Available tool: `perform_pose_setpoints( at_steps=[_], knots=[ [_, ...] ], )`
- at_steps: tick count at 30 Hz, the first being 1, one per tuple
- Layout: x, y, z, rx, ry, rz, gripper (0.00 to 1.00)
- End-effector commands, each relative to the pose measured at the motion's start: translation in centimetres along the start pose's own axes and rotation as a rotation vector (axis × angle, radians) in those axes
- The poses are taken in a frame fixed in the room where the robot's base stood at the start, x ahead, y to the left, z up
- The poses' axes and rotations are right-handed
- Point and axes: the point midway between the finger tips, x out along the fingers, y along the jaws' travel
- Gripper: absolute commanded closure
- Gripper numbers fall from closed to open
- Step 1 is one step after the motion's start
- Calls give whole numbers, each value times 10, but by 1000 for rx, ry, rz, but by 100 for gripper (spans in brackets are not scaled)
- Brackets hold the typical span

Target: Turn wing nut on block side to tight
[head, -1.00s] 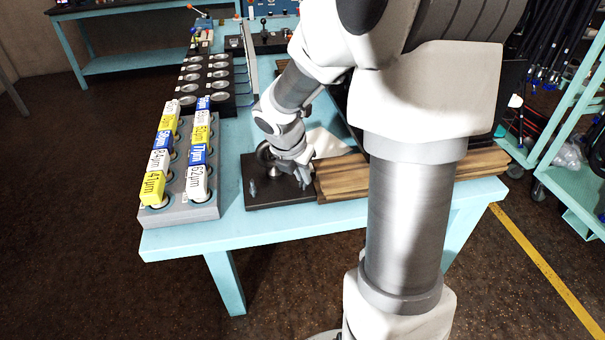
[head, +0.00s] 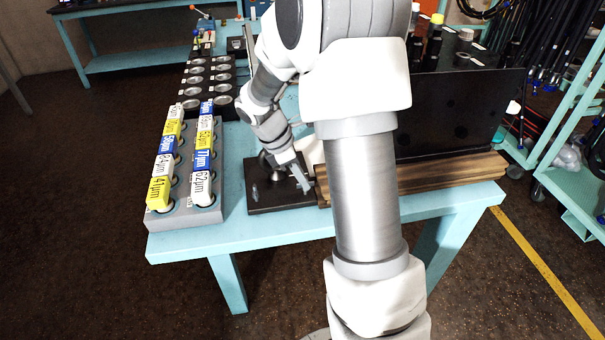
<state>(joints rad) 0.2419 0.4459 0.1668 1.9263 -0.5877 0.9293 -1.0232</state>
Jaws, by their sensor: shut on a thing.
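A black base plate (head: 283,207) lies on the light blue table, just left of a wooden block (head: 430,183). My gripper (head: 305,186) is low over the plate's right part, beside the block. It is shut on the block-side wing nut, which its fingers hide. A small grey upright piece (head: 255,193), perhaps another wing nut, stands at the plate's left side. A rounded metal part (head: 277,174) shows on the plate behind the gripper. How far the wing nut is turned cannot be seen.
A grey rack (head: 185,217) of yellow, white and blue labelled pieces stands left of the plate. A black panel (head: 460,115) rises behind the wooden block. The table's front strip (head: 250,240) is clear. My arm covers part of the block.

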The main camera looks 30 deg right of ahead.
Motion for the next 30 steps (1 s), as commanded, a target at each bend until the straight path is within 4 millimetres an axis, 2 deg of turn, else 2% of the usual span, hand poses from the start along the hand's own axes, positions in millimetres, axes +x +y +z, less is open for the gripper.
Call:
perform_pose_setpoints(
  at_steps=[30],
  knots=[
    [0,8,5,894,1,-370,100]
  ],
)
